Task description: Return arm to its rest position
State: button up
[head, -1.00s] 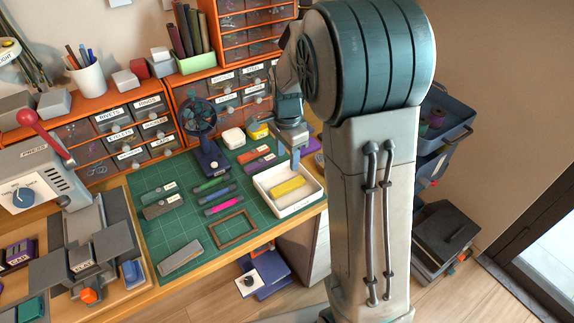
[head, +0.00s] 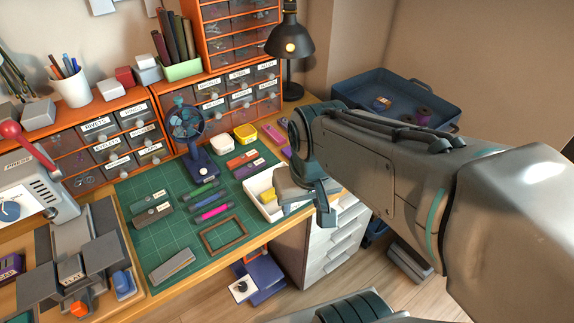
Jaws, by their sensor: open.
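My arm comes in from the right of the head view and reaches over the right end of the workbench. My gripper (head: 326,212) is at the bench's right edge, beside and partly in front of the white tray (head: 262,205). Its fingers point down and nothing shows between them; the gap itself is hard to see at this angle. The tray's right part is hidden too.
A green cutting mat (head: 150,235) holds several cords, a brown frame (head: 223,236) and a grey block (head: 172,267). A blue fan (head: 195,140) and black lamp (head: 290,50) stand behind. Drawers (head: 330,255) sit below my gripper; a blue cart tray (head: 400,95) is beyond my arm.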

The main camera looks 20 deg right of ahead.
jog(key=shift+s, duration=0.15)
jog(key=p+v, duration=0.2)
jog(key=w+p+v, duration=0.1)
jog(key=p+v, duration=0.2)
jog(key=shift+r, duration=0.2)
dwell(0.8)
